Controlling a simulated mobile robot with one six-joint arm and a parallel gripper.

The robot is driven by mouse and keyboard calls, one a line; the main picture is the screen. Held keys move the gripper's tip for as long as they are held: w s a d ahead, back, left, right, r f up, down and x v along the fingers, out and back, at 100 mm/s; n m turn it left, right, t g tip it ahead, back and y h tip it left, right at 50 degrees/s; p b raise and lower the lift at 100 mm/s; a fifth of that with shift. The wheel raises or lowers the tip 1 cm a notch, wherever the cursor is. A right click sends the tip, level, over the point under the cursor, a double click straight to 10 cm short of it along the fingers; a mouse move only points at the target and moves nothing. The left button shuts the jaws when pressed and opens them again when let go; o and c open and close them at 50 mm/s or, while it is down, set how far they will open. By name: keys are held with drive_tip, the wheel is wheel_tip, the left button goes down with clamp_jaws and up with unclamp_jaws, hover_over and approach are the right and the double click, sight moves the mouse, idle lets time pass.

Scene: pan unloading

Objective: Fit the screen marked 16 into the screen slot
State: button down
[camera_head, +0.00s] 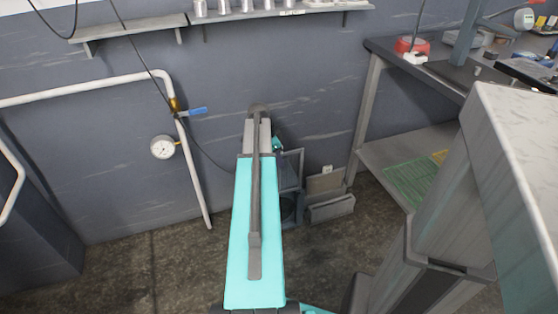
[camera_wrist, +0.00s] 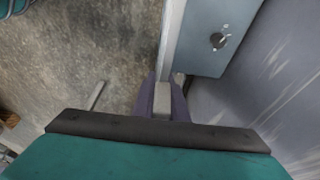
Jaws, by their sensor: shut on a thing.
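In the wrist view my gripper (camera_wrist: 163,98) is shut on a small pale grey piece between its dark fingers. I take this piece to be part of the screen, but no number 16 shows. A thin pale upright edge (camera_wrist: 172,40) runs up from the fingers, beside a blue-grey panel with a dark knob (camera_wrist: 219,40). I cannot tell whether the held piece touches that panel. In the head view my teal arm hides the fingertips and what they hold. No screen slot can be made out for certain in either view.
In the head view a grey-blue frame (camera_head: 291,170) stands right of my arm, near the wall. Grey panels (camera_head: 331,206) lean on the floor beside it. A pipe with a gauge (camera_head: 163,147) and blue-handled valve is left. A workbench (camera_head: 372,110) stands right.

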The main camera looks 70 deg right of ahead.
sight(278, 173)
drive_tip(key=shift+f+b, duration=0.6)
drive_tip(key=shift+f, duration=0.55)
drive_tip(key=shift+w+f+b, duration=0.1)
drive_tip(key=shift+f+b, duration=0.7)
drive_tip(key=shift+f, duration=1.9)
idle(4.2)
